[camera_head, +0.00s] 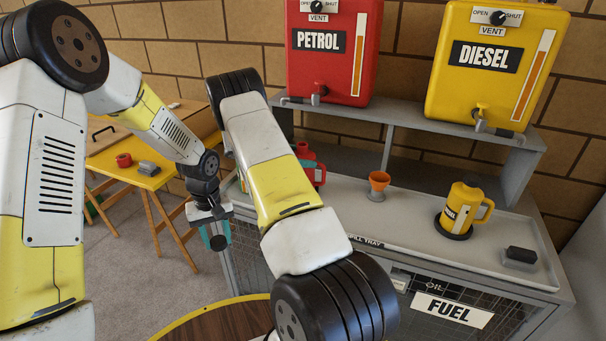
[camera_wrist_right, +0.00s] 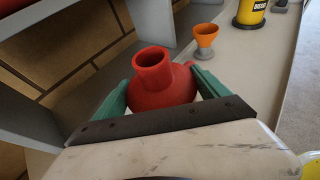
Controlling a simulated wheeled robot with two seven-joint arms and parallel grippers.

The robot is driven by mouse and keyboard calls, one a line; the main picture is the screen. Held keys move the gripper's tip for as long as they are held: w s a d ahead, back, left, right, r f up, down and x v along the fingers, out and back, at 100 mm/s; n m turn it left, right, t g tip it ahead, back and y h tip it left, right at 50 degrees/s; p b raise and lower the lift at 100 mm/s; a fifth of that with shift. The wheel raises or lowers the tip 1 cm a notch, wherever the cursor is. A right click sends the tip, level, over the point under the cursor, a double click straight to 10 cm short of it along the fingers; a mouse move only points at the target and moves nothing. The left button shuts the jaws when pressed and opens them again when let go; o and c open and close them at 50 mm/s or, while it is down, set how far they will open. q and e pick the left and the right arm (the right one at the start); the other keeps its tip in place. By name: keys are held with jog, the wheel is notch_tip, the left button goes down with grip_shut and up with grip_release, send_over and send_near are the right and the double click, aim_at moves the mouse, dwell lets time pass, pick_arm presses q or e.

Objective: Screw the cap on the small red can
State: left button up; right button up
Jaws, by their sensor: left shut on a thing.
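The small red can (camera_wrist_right: 162,86) has a round shoulder and a short upright red neck that looks open at the top. In the head view the can (camera_head: 320,177) is partly hidden by my right arm, at the left of the counter. My right gripper (camera_wrist_right: 163,88) has its teal fingers against both sides of the can. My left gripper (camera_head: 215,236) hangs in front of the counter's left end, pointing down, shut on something. What it holds is too small and hidden to name. I cannot make out the cap in either view.
An orange funnel (camera_head: 379,181) and yellow diesel can (camera_head: 463,207) stand on the grey counter (camera_head: 420,238). Red petrol (camera_head: 333,70) and yellow diesel (camera_head: 490,85) tanks sit on the shelf behind. A yellow table (camera_head: 130,182) holds a red item (camera_head: 124,160). A round wooden top (camera_head: 225,322) is in front.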

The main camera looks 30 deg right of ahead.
jog(key=c, duration=1.4)
jog(key=shift+r, duration=0.1)
jog(key=shift+r, duration=0.1)
